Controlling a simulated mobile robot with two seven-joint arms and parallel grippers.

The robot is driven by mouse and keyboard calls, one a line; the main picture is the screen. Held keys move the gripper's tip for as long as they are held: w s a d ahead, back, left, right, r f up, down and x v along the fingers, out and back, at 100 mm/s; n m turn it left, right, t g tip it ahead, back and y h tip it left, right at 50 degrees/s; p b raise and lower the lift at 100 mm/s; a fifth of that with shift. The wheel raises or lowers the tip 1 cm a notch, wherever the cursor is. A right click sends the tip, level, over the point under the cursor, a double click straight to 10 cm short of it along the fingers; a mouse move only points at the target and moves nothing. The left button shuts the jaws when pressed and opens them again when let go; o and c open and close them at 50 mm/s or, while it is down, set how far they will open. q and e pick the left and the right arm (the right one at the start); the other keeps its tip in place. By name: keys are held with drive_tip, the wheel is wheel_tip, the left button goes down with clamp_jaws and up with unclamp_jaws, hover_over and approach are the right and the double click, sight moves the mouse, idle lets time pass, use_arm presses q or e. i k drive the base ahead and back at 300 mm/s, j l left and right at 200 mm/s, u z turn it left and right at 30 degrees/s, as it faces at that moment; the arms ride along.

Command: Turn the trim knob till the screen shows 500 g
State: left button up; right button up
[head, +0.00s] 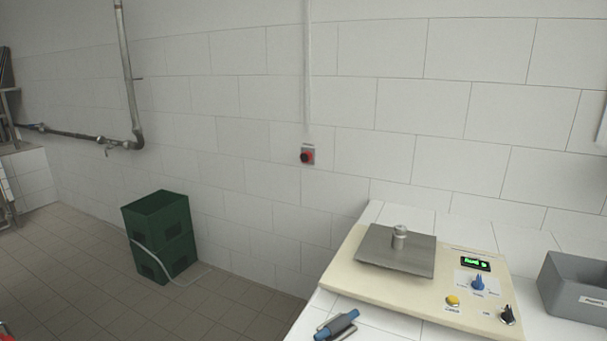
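A cream scale (385,298) stands on the white tiled counter. Its small screen (475,263) is lit with green digits, too small to read. Below the screen is a blue knob (478,284) on a pale label plate. A black knob (507,315) sits at the front right corner. The lettering is too small to tell which one is the trim knob. A metal weight (399,237) stands upright on the grey weighing plate (376,257). Neither of my grippers is in view.
A yellow button (453,300) is left of the black knob. A grey bin (575,290) stands right of the scale. A blue and dark tool (337,325) lies at the counter's front. A red button (307,157) is on the wall.

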sight(479, 282)
drive_tip(key=l+z, duration=0.3)
drive_tip(key=z, duration=0.15)
drive_tip(key=l+z, duration=0.4)
drive_tip(key=i+j, duration=0.05)
drive_tip(key=j, duration=0.05)
